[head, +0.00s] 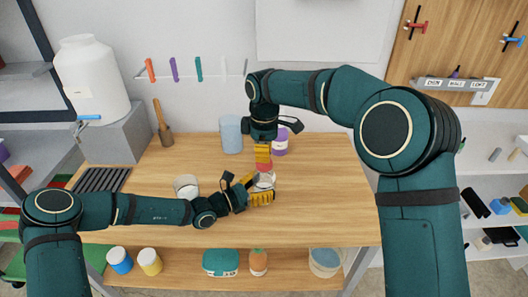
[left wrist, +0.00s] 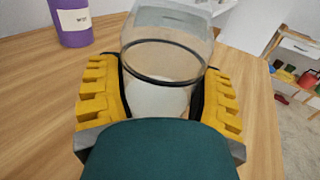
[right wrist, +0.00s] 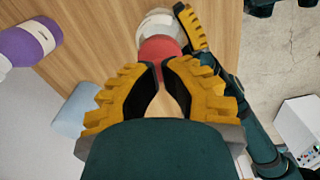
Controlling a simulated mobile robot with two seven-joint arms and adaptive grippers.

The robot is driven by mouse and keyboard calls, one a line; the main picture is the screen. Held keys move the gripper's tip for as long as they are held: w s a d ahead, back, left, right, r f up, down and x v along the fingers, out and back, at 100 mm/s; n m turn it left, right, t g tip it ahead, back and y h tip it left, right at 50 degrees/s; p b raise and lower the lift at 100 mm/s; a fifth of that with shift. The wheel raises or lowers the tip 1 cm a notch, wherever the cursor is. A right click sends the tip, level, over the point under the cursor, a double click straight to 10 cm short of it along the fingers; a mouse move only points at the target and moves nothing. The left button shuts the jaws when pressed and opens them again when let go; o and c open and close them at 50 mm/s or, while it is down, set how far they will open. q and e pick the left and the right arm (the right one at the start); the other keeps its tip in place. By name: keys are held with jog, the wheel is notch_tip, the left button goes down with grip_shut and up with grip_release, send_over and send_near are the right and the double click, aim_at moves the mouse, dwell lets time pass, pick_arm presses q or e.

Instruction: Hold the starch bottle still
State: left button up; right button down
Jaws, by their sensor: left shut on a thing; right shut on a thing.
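The bottle (head: 267,180) is clear, with white contents and a red cap (head: 264,167). It stands near the middle of the wooden table. My left gripper (head: 256,189) is shut around its lower body from the left. In the left wrist view the clear bottle (left wrist: 165,60) sits between both yellow fingers. My right gripper (head: 263,158) comes down from above and is shut on the red cap, which shows at its fingertips in the right wrist view (right wrist: 160,48). The cap appears to sit on the bottle's top. No label is readable on the bottle.
A purple labelled jar (head: 280,143) and a light blue container (head: 231,135) stand behind the bottle. A pale cup (head: 186,186) stands left, behind my left forearm. A black rack (head: 101,180) and a wooden mallet (head: 163,127) are farther left. The table's right side is clear.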

jog(key=shift+f, duration=0.1)
jog(key=shift+r, duration=3.05)
pick_arm(q)
jog(key=o, duration=1.3)
